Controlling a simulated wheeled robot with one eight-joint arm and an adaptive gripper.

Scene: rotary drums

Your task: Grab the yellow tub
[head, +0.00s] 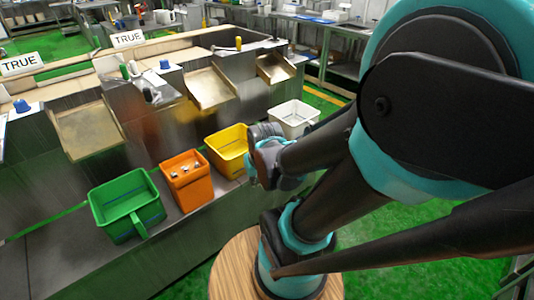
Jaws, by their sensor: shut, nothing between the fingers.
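The yellow tub (226,150) stands upright on the grey metal ledge in the head view, between an orange tub and a white tub. Its right side is partly covered by the end of my arm. My gripper (262,133) is at the tub's right edge in the picture, shut and empty. Its fingertips are hard to make out, and I cannot tell whether it touches the tub. The inside of the tub that I can see looks empty.
The orange tub (187,180) holds a few small pale items. A green tub (126,207) stands to its left, and the white tub (294,117) is behind my wrist. Metal chutes (209,90) slope down above the ledge. A round wooden top (236,262) is near my base.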

